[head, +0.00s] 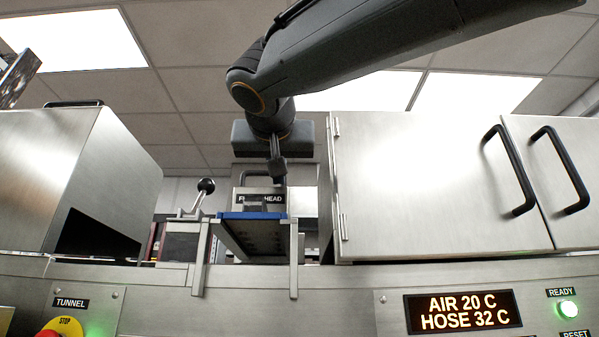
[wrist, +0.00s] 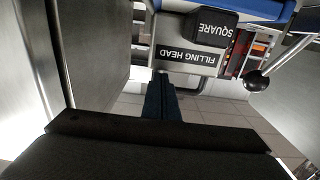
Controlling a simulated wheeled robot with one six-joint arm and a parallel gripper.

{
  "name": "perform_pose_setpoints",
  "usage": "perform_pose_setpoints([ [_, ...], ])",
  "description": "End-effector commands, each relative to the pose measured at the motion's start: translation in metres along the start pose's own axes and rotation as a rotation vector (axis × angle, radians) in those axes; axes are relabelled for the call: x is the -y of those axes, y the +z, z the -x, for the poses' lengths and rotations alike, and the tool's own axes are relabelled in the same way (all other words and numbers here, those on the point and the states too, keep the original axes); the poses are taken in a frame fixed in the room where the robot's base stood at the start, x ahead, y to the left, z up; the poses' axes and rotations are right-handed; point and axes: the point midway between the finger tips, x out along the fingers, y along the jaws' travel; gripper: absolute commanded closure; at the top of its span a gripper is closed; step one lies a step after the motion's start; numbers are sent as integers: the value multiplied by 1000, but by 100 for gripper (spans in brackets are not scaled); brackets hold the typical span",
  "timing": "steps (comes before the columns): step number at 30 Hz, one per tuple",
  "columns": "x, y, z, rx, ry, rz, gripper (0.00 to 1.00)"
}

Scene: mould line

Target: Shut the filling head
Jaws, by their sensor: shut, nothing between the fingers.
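The filling head (head: 242,195) is a steel box with a black label and a dark arched handle. It sits above a blue-edged plate (head: 252,215) between two metal brackets, and I see the plate's underside. In the wrist view the filling head (wrist: 159,67) appears upside down, with a dark block marked SQUARE (wrist: 210,30) and the blue edge above it. Contact cannot be told.
A ball-topped lever (head: 205,186) stands just left of the head; it also shows in the wrist view (wrist: 257,81). A steel cabinet (head: 430,185) with black handles is close on the right. A steel hood (head: 75,180) stands left. A panel below has a display (head: 462,311).

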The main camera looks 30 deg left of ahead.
Motion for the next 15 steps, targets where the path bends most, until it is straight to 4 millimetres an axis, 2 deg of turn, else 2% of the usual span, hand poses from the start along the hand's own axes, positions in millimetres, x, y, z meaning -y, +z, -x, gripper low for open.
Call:
perform_pose_setpoints([
  [1,6,23,-6,40,4,8,100],
  [11,6,23,-6,40,4,8,100],
  [15,5,14,-5,37,5,7,100],
])
